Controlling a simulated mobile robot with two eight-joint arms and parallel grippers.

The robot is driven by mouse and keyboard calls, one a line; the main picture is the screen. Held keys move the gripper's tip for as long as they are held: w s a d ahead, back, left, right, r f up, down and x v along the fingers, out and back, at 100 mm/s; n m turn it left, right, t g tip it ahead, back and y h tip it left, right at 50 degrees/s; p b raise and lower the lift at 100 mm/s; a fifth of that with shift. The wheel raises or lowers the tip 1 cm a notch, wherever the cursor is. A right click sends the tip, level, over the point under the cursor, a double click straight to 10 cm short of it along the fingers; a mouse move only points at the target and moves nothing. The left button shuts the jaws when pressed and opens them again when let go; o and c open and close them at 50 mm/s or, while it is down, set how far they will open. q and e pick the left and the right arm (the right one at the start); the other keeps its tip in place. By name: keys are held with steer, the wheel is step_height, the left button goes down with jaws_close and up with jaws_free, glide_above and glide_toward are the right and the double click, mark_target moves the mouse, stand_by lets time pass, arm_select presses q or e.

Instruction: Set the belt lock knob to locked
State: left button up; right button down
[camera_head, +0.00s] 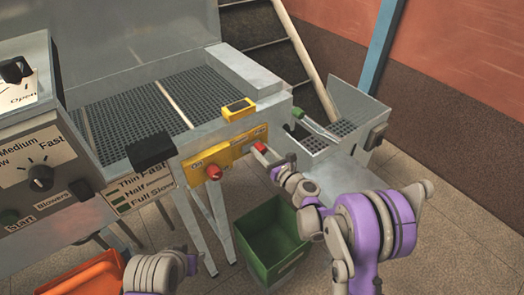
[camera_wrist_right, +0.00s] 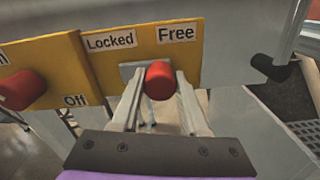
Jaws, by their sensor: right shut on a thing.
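The belt lock knob (camera_wrist_right: 160,80) is red and sits on a yellow panel (camera_wrist_right: 105,62) in the right wrist view. It stands below and between the labels Locked (camera_wrist_right: 110,41) and Free (camera_wrist_right: 177,33), nearer to Free, with a grey plate behind it. My right gripper (camera_wrist_right: 161,88) has a finger on each side of the knob and is shut on it. In the head view the knob (camera_head: 261,147) shows at the panel's right end, with my right gripper (camera_head: 267,154) at it. My left gripper is out of the head view; only part of that arm shows.
Another red knob (camera_wrist_right: 22,90) is on the panel's left, by an Off label. A green bin (camera_head: 276,262) stands on the floor below. A metal tray with a mesh bottom (camera_head: 352,102) is at the right. An orange container (camera_head: 88,275) is at lower left.

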mark_target(245, 150)
stand_by(0.6)
steer(key=s+a, duration=0.1)
steer(key=s+a+b, duration=0.1)
steer(key=a, duration=0.1)
steer(key=shift+s+a, duration=0.2)
steer(key=shift+s, duration=0.05)
steer(key=shift+s+a, duration=0.1)
steer(key=shift+a, duration=0.05)
steer(key=c, duration=0.8)
jaws_free()
steer(key=o, duration=0.4)
